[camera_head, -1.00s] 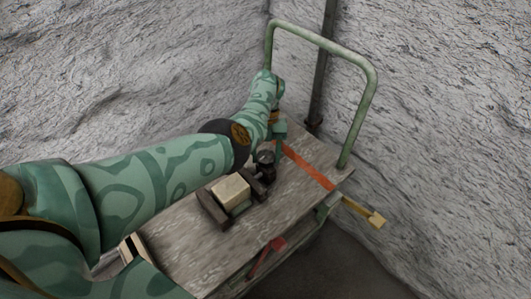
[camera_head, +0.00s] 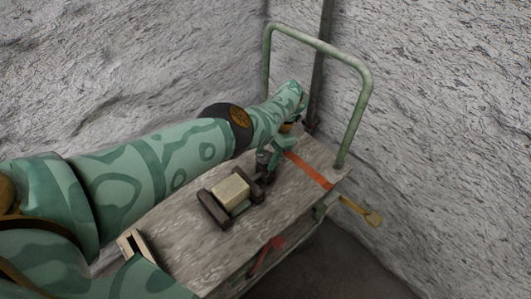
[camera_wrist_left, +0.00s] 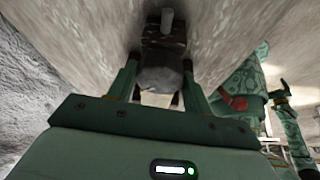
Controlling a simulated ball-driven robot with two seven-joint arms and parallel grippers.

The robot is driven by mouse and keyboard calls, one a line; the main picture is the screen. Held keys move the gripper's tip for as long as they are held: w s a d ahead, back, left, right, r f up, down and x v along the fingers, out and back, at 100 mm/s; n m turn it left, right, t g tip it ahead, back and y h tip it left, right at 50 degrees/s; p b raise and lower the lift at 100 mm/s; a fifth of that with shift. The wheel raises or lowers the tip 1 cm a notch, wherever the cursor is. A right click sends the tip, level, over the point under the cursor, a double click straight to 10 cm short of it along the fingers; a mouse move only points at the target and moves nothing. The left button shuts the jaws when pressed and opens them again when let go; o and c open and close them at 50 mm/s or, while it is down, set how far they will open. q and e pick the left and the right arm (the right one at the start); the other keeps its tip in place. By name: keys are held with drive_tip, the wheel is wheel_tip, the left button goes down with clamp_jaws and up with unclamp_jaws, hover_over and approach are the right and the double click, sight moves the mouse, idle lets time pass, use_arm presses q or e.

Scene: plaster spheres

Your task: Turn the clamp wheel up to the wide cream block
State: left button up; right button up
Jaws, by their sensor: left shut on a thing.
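The cream block (camera_head: 231,191) sits on the cart top between the dark jaws of a clamp (camera_head: 212,210). The dark clamp wheel (camera_head: 262,158) is at the clamp's far end, partly covered by my left gripper (camera_head: 277,154). The gripper reaches in from the far side and is shut on the wheel. In the left wrist view, the two fingers (camera_wrist_left: 160,65) stand on either side of the dark round wheel (camera_wrist_left: 160,78). The head view does not clearly show whether the near clamp face touches the block.
The wooden cart top (camera_head: 190,250) has an orange stripe (camera_head: 310,171) and a green push handle (camera_head: 360,110) at its far end. A yellow-ended lever (camera_head: 370,217) and a red lever (camera_head: 265,255) stick out at the side. Rough pale walls (camera_head: 440,130) stand close behind.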

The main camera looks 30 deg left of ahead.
use_arm(q)
drive_tip(key=m, duration=0.1)
drive_tip(key=m+p, duration=0.1)
drive_tip(key=m, duration=0.1)
drive_tip(key=shift+r+t+y, duration=0.25)
drive_tip(key=shift+t+y, duration=0.15)
drive_tip(key=m+t+y+p, duration=0.1)
drive_tip(key=m+p, duration=0.1)
drive_tip(key=m, duration=0.1)
drive_tip(key=shift+d+m, duration=0.1)
drive_tip(key=shift+m, duration=0.2)
drive_tip(key=m+t+p, duration=0.1)
drive_tip(key=m+p, duration=0.1)
drive_tip(key=m, duration=0.1)
drive_tip(key=shift+s+p, duration=0.1)
drive_tip(key=shift+p, duration=0.25)
drive_tip(key=shift+f+m+t+y+p, duration=0.1)
drive_tip(key=shift+m+t+y+p, duration=0.4)
drive_tip(key=shift+m, duration=0.6)
use_arm(e)
wheel_tip(320, 180, up, 7)
drive_tip(key=w, duration=0.2)
drive_tip(key=shift+w+f+t, duration=0.2)
drive_tip(key=shift+w+t, duration=0.1)
drive_tip(key=shift+t, duration=0.1)
use_arm(q)
drive_tip(key=shift+f, duration=0.1)
drive_tip(key=o, duration=1)
drive_tip(key=shift+c, duration=0.2)
drive_tip(key=shift+s, duration=0.1)
